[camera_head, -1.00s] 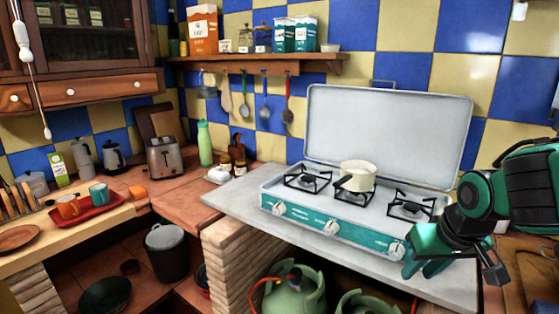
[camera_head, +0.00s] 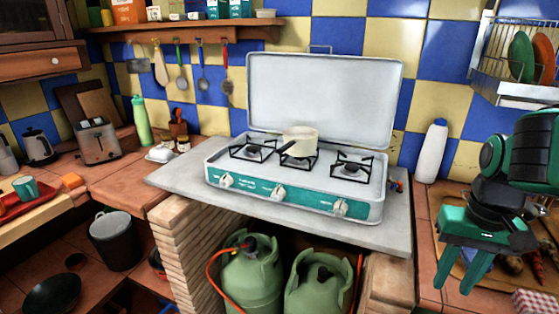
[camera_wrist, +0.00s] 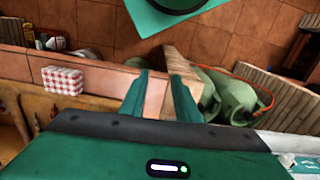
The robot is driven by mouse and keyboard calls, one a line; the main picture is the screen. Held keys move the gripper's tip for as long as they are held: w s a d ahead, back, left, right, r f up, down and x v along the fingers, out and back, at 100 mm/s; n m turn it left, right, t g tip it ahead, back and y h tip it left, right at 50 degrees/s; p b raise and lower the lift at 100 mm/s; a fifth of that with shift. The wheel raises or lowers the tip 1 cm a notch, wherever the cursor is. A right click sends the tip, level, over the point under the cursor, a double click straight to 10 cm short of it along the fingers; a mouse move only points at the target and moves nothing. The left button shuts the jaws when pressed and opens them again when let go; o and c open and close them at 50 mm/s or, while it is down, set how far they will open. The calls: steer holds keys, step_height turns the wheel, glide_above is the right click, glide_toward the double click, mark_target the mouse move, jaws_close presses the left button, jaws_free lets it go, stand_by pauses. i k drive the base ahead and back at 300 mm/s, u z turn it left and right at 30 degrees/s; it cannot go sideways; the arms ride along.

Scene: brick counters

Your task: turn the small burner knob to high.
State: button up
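The white and teal camping stove (camera_head: 300,205) stands on a grey slab with its lid raised. Its front panel has a left knob (camera_head: 226,180), a middle knob (camera_head: 278,192) and a right knob (camera_head: 340,207). The labels are too small to read, so I cannot tell which is the small burner's.
Green gas cylinders (camera_head: 252,275) with an orange hose stand under the slab (camera_head: 180,180). A white bottle (camera_head: 431,152) and a cutting board (camera_head: 450,205) are on the right counter. A dish rack (camera_head: 515,90) hangs above. The space before the stove front is clear.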

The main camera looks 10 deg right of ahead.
mark_target(280, 191)
steer(key=z, duration=0.5)
steer(key=k, duration=0.9)
steer(key=u, duration=0.6)
steer(key=i, duration=0.5)
steer(key=z, duration=0.05)
